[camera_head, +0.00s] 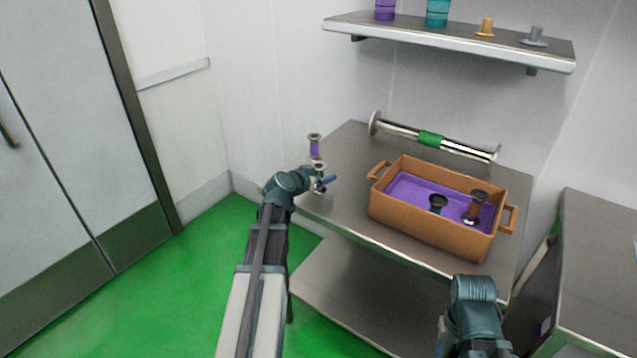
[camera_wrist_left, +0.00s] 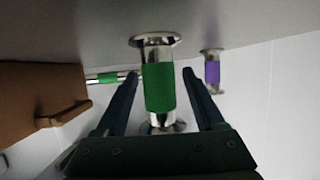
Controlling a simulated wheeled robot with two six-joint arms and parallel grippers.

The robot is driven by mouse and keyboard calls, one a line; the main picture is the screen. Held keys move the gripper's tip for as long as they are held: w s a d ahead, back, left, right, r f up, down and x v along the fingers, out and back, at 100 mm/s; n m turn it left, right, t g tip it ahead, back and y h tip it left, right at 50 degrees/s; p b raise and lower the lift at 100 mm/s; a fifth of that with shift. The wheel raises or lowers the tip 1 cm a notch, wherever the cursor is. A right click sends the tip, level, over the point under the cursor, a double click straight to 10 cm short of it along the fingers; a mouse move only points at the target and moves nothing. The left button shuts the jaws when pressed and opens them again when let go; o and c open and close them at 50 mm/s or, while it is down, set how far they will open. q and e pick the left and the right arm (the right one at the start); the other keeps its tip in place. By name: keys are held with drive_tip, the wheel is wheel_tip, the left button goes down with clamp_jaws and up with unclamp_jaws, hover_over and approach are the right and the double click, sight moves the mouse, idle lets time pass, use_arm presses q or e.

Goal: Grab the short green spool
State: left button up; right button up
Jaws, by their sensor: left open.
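The short green spool (camera_head: 319,169) is a silver spool with flared ends and a green middle band. It stands at the left end of the steel table. In the left wrist view the spool (camera_wrist_left: 158,88) shows large, between the two fingers, with gaps on both sides. My left gripper (camera_head: 322,182) is open around it and partly hides it in the head view. A long silver roller with a green band (camera_head: 430,139) lies at the back of the table. My right arm shows at the bottom right, but its gripper is not visible.
A purple-banded spool (camera_head: 314,146) stands just behind the green one. An orange crate (camera_head: 410,215) with a purple inside holds two dark-topped pieces. A wall shelf (camera_head: 450,42) carries several spools and small parts. The tabletop between green spool and crate is clear.

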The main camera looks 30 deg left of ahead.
use_arm(q)
drive_tip(key=shift+w+f, duration=0.25)
drive_tip(key=shift+w, duration=0.4)
drive_tip(key=shift+s, duration=0.1)
drive_tip(key=shift+c, duration=0.3)
clamp_jaws()
drive_tip(key=shift+r, duration=0.1)
